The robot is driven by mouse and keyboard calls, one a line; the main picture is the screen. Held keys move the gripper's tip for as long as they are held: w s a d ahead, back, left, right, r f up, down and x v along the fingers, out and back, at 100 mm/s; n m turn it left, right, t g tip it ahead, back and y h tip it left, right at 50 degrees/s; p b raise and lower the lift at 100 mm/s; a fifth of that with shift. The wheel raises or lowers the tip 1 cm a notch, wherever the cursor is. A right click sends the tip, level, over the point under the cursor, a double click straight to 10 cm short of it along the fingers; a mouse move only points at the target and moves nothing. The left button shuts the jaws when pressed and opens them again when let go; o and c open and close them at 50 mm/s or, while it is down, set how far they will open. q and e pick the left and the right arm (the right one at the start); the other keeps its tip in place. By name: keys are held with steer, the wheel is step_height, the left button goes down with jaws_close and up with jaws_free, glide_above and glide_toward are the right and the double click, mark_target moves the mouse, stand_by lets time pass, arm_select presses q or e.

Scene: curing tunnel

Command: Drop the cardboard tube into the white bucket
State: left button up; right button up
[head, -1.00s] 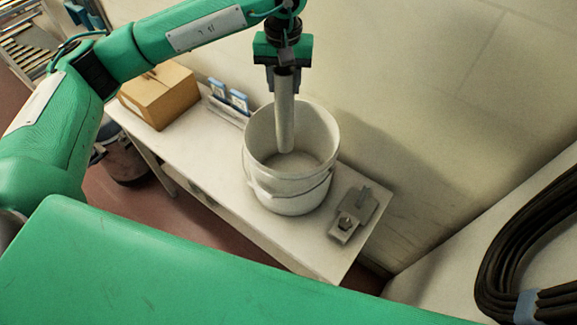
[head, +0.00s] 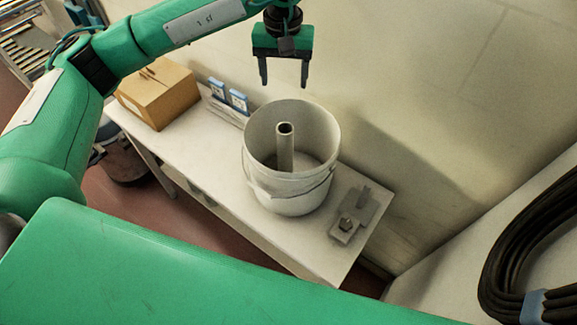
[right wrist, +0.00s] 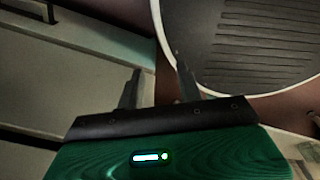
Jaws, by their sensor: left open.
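The cardboard tube (head: 285,150) stands nearly upright inside the white bucket (head: 290,192), its hollow upper end facing up and its lower end within the bucket. The bucket stands upright on a white bench. My left gripper (head: 284,84) is open and empty above the bucket, its fingers spread and clear of the tube. My right gripper (right wrist: 158,66) shows only in the right wrist view, with its two fingers apart and nothing between them.
On the white bench (head: 265,240) are a cardboard box (head: 158,95), a holder with blue-and-white items (head: 230,97) and a small grey device (head: 352,213) right of the bucket. A wall rises behind. Black coiled cable (head: 515,250) lies at the right. The right wrist view shows a round, pale-rimmed ribbed surface (right wrist: 260,45).

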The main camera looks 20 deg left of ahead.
arm_select(q)
step_height(320, 180, up, 12)
steer(key=b, duration=0.3)
steer(key=shift+f, duration=0.15)
stand_by(0.4)
